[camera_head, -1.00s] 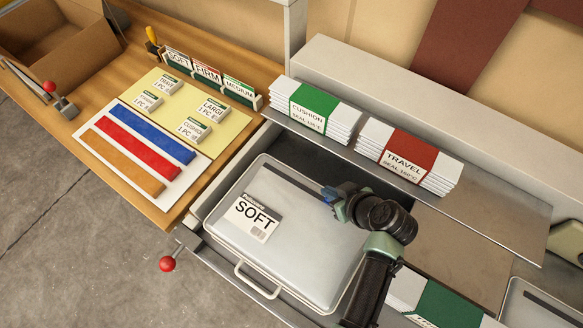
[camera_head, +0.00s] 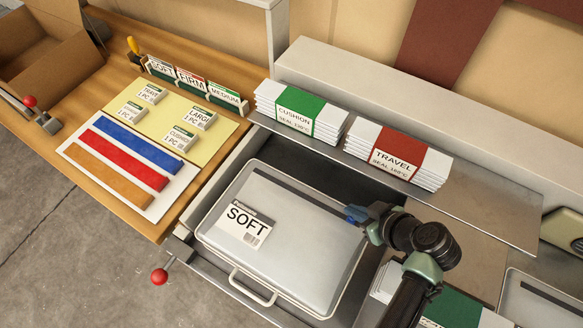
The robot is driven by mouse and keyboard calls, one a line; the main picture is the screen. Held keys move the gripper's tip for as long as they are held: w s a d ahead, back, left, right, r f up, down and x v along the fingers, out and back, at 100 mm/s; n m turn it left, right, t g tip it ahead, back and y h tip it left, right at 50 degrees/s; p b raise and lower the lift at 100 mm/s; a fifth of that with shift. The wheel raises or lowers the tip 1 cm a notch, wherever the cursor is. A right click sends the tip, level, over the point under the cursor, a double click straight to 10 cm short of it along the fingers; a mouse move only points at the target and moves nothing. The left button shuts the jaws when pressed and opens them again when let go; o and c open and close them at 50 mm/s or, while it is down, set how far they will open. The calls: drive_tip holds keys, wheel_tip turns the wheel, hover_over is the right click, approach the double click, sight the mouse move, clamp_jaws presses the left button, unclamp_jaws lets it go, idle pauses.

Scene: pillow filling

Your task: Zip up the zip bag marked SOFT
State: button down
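The clear, pale zip bag marked SOFT (camera_head: 300,262) lies flat in an open metal drawer or tray, its white SOFT label (camera_head: 245,225) facing up. A dark strip (camera_head: 290,187) runs along its far edge, and a handle loop (camera_head: 252,290) is at its near edge. My gripper (camera_head: 357,213) is at the right end of that strip, by the bag's far right corner. A small blue part shows at the fingertips; I cannot tell whether it is a zip slider or part of the gripper. The fingers are too small and hidden to show whether they are shut.
Stacks of CUSHION bags (camera_head: 298,112) and TRAVEL bags (camera_head: 397,162) lie on the metal ledge behind. A red-knobbed lever (camera_head: 160,275) is at the drawer's left. The wooden bench (camera_head: 110,205) holds colour strips and label cards. Another bag (camera_head: 540,300) lies at lower right.

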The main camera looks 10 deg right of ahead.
sight(340, 209)
drive_tip(key=w, duration=0.1)
drive_tip(key=w+a, duration=0.2)
drive_tip(key=shift+w+r, duration=0.1)
drive_tip(key=shift+r, duration=0.15)
drive_tip(key=b+v, duration=0.1)
drive_tip(key=v, duration=0.9)
drive_tip(key=shift+w+d, duration=0.1)
drive_tip(key=shift+d, duration=0.05)
